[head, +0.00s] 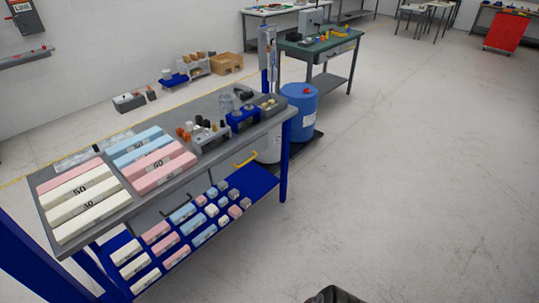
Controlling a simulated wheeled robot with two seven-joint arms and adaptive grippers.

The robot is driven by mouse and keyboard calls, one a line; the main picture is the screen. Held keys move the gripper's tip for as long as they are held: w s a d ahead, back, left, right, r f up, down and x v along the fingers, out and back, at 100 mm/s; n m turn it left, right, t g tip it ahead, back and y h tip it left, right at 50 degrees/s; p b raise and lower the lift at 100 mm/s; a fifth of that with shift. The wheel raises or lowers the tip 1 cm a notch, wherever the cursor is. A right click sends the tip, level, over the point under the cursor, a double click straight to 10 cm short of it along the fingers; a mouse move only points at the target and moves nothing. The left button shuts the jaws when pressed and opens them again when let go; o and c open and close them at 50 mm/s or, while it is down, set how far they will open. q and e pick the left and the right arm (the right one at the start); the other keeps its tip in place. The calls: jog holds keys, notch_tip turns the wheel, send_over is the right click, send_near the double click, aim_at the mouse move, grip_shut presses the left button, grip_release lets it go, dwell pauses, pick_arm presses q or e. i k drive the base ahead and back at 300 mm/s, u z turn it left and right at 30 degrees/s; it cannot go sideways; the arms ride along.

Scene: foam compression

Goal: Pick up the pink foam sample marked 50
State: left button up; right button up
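Two large pink foam blocks lie side by side on the grey bench top, right of the cream ones. The rear pink block (152,160) bears a mark that looks like 50. The front pink block (164,174) bears a mark that looks like 60 or 50; it is too small to be sure. Another pink block (70,177) lies at the back left, its mark not legible. A cream block (66,197) next to it is marked 50. Neither gripper can be made out; only a dark part of mine shows at the bottom edge.
More cream blocks (93,217) and blue blocks (133,140) share the bench top (220,148). Racks and a blue bin (242,119) stand at its right. Small foam pieces lie on the blue lower shelf (262,184). A blue drum (299,104) stands beyond. Floor at right is clear.

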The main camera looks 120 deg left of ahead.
aim_at(131, 173)
jog(key=u, duration=5.4)
jog(key=i, duration=1.95)
jog(key=u, duration=0.1)
